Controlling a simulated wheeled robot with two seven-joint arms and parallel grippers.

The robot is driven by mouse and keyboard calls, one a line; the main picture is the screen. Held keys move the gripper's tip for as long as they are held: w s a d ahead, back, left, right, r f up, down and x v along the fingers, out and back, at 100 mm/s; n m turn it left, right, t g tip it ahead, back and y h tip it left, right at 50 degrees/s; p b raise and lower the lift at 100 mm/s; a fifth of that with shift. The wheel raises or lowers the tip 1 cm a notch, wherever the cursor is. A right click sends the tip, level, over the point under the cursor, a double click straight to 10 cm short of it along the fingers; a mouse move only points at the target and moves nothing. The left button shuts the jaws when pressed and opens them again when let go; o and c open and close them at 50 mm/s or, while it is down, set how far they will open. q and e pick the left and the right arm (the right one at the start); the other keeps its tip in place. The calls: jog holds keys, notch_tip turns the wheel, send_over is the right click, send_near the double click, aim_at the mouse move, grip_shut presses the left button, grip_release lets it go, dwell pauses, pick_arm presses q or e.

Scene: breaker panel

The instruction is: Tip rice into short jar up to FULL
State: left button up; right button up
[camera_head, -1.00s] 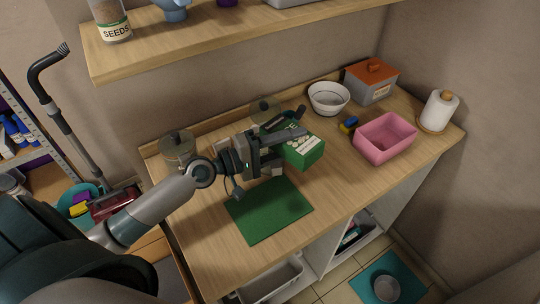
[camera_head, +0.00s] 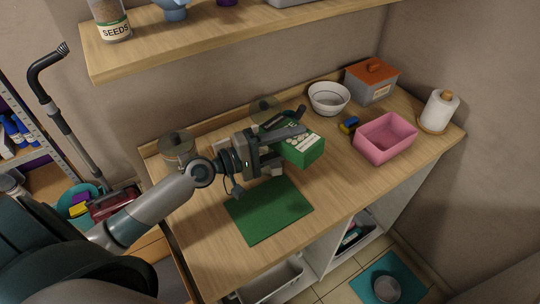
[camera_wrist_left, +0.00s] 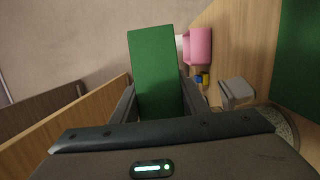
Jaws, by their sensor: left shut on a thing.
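My left gripper (camera_head: 270,153) is shut on a green carton (camera_head: 304,153) with a white printed face. It holds the carton tilted above the counter, behind the green mat (camera_head: 268,209). In the left wrist view the carton (camera_wrist_left: 154,70) stands out between the fingers. Below the gripper in that view, a round, glass-like rim (camera_wrist_left: 282,122) shows partly, with speckled contents; I cannot tell whether this is the short jar. A lidded jar (camera_head: 177,149) stands to the left, and another (camera_head: 264,108) is partly hidden behind the gripper. No FULL mark or pouring rice is visible. My right gripper is out of view.
A pink bin (camera_head: 385,139), white bowl (camera_head: 328,98), grey box with orange lid (camera_head: 371,83) and paper roll (camera_head: 438,110) stand to the right. A small blue-and-yellow item (camera_head: 349,124) lies between. A shelf (camera_head: 200,46) overhangs the back. The front right counter is clear.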

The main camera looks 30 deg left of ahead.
pick_arm(q)
jog(key=shift+w+a+r+n+t+b, duration=0.1)
jog(key=shift+a+r+n+t+b, duration=0.15)
jog(key=shift+r+n+b, duration=0.25)
jog(key=shift+a+r+n+t+b, duration=0.1)
jog(key=shift+r+n+t+b, duration=0.15)
jog(key=shift+n, duration=0.35)
dwell(2.7)
jog(key=m+p, duration=0.1)
jog(key=f+m+g+p, duration=0.1)
jog(key=shift+d+f+m, duration=0.15)
jog(key=shift+d+m, duration=0.15)
jog(key=shift+d, duration=0.1)
jog(key=shift+f+m, duration=0.3)
jog(key=shift+d+f, duration=0.1)
jog(key=shift+f, duration=0.05)
